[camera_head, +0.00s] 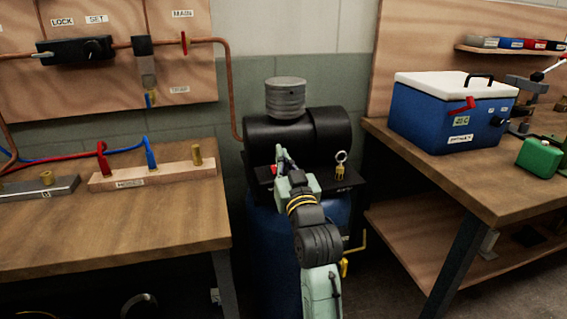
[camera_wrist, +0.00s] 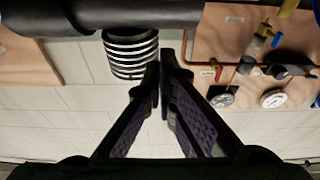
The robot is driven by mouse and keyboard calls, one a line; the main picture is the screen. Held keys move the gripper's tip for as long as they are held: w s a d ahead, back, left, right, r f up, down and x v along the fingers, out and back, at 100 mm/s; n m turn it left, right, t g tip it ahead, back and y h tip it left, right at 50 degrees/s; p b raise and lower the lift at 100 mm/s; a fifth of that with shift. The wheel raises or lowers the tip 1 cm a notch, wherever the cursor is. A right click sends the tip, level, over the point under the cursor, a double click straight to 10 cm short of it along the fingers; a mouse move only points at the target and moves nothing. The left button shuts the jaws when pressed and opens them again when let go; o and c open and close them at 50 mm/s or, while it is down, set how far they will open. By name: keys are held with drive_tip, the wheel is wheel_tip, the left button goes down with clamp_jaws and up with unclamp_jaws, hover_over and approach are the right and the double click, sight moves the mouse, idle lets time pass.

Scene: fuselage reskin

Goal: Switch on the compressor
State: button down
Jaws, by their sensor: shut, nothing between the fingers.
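The compressor stands between the two benches. It has a black motor housing (camera_head: 300,135), a ribbed grey cylinder (camera_head: 285,98) on top and a blue tank below (camera_head: 262,240). A small red part (camera_head: 273,170) shows on its black front panel, just left of my gripper (camera_head: 281,156). My gripper is in front of the housing, fingers shut and empty; I cannot tell whether it touches the panel. In the wrist view the fingertips (camera_wrist: 164,72) are together, beside the ribbed cylinder (camera_wrist: 130,55) and below the dark housing (camera_wrist: 150,15). My arm hides part of the panel.
A brass fitting with a ring (camera_head: 341,165) is on the panel's right. The left bench (camera_head: 120,235) holds hoses and a labelled block. The right bench (camera_head: 430,165) holds a blue box (camera_head: 420,115) and a green case (camera_head: 540,157). A copper pipe (camera_head: 232,95) runs down behind.

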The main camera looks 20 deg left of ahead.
drive_tip(key=f+b+v, duration=0.2)
drive_tip(key=b+v, duration=0.2)
drive_tip(key=v, duration=0.5)
drive_tip(key=shift+b, duration=0.35)
drive_tip(key=shift+s+d+f, duration=0.1)
drive_tip(key=shift+s+f, duration=0.05)
